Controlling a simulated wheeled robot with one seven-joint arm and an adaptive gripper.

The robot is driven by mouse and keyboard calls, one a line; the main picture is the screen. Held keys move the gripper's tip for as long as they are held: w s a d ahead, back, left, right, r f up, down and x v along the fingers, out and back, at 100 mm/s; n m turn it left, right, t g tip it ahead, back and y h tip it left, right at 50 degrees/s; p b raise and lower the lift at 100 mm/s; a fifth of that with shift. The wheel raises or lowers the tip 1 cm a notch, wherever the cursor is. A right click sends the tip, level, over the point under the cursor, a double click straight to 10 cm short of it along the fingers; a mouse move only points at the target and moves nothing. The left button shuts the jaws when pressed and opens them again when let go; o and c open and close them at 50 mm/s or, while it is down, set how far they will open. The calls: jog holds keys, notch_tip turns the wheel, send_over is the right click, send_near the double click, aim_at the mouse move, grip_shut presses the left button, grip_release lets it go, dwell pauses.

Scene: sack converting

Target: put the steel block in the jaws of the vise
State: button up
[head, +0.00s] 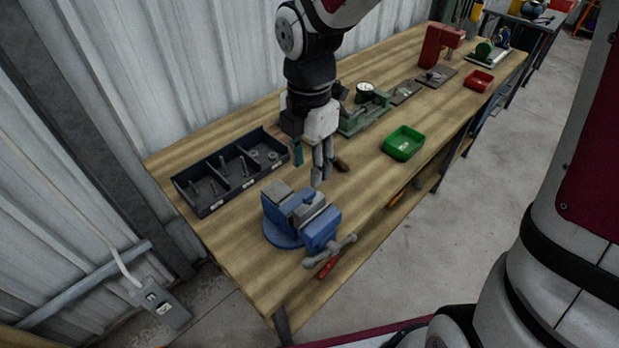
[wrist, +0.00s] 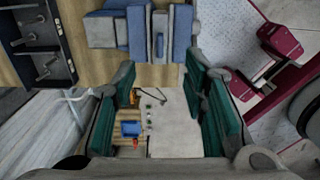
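The blue vise (head: 284,238) stands at the near end of the bench, its handle toward the front edge. It also shows at the top of the wrist view (wrist: 104,30). A grey steel piece (wrist: 159,22) shows between its jaws in the wrist view; I cannot tell for sure whether it is the steel block or part of the vise. My gripper (head: 312,168) is above the bench, just behind and above the vise in the head view. In the wrist view my gripper (wrist: 162,95) has its teal-padded fingers wide apart with nothing between them.
A dark divided bin (head: 205,208) with small metal parts is left of the vise. A green fixture (head: 362,115) and a red tray (head: 479,81) are farther along.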

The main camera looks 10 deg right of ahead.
jog(key=s+d+r+m+t, duration=0.2)
jog(key=s+d+r+m, duration=0.3)
jog(key=m, duration=0.7)
jog(key=s+d+r+m+t, duration=0.3)
jog(key=s+d+r+m, duration=0.2)
jog(key=s+r+m, duration=0.4)
jog(key=r+m, duration=0.1)
jog(key=m, duration=0.2)
jog(key=shift+s+d+r+m+t, duration=0.25)
jog(key=shift+d+r+m+t, duration=0.05)
jog(key=shift+d+r+m, duration=0.1)
jog(key=shift+f, duration=0.1)
jog(key=shift+w+f+b, duration=0.8)
jog(key=shift+w+b, duration=0.1)
jog(key=shift+w, duration=0.05)
jog(key=shift+a, duration=0.1)
